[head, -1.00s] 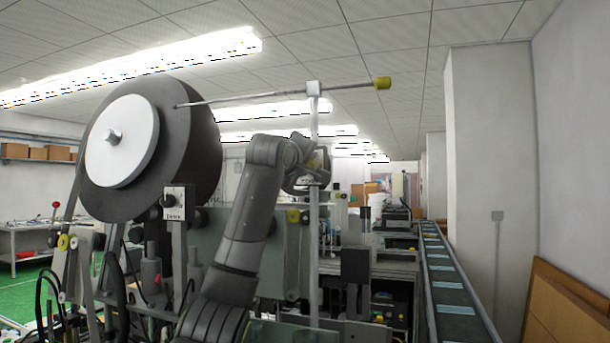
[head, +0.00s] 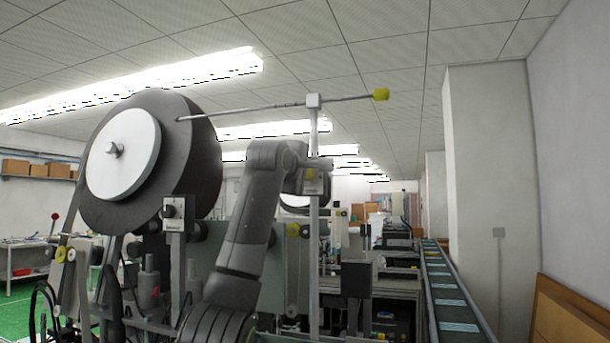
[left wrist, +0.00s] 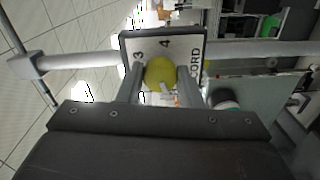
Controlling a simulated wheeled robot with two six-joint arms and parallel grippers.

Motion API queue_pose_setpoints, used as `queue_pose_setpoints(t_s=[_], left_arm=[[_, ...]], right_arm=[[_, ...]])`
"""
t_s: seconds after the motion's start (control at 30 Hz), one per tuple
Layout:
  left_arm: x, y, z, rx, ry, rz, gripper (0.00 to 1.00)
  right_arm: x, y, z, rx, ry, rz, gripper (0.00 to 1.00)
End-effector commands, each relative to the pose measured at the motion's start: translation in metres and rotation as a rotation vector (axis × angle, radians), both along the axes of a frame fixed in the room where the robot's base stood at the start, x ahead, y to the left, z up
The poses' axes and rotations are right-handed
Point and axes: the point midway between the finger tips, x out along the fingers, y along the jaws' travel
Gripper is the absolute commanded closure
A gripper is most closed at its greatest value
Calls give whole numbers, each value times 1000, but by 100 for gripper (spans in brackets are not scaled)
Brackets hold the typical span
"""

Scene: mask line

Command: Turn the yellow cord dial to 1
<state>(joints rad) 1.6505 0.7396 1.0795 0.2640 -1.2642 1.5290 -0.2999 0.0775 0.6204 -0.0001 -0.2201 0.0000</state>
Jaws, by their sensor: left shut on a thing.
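The yellow cord dial (left wrist: 160,71) sits on a pale plate (left wrist: 194,50) lettered CORD in the left wrist view. The numbers 3 and 4 show on the plate; the number 1 is not visible. I cannot tell which number the dial points at. My left gripper (left wrist: 160,82) is shut on the dial, one finger on each side of it. In the head view the plate with the yellow dial (head: 311,176) is on the upright post, partly hidden by my left wrist. My right gripper is not in view.
A large dark reel (head: 190,150) stands at the left, with a black-knobbed switch box (head: 174,212) below it. A conveyor (head: 447,290) runs along the right.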

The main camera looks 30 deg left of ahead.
Motion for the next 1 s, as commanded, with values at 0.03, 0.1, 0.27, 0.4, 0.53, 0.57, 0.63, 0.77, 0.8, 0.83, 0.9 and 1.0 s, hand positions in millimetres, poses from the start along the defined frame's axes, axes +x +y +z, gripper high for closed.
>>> queue_pose_setpoints(t_s=[0.03,0.1,0.27,0.4,0.53,0.57,0.63,0.77,0.8,0.83,0.9,1.0], left_arm=[[0,0,0,-2,0,0,90],[0,0,0,-2,0,0,91],[0,0,0,-1,1,0,57],[0,0,0,0,1,0,46],[0,0,0,0,1,0,46],[0,0,0,0,0,0,46],[-1,0,0,0,0,0,46],[-8,-2,-1,0,-2,0,46],[-12,-3,-2,1,-3,0,46],[-16,-4,-2,1,-4,-1,46],[-28,-7,-3,1,-5,0,46],[-50,-12,-3,1,-6,0,46]], right_arm=[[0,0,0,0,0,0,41],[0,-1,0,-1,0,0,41],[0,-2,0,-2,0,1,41],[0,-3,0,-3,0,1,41],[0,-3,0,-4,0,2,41],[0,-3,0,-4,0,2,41],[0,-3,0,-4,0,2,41],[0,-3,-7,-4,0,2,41],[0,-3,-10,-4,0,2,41],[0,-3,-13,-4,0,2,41],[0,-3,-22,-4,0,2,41],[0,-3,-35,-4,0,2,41]])
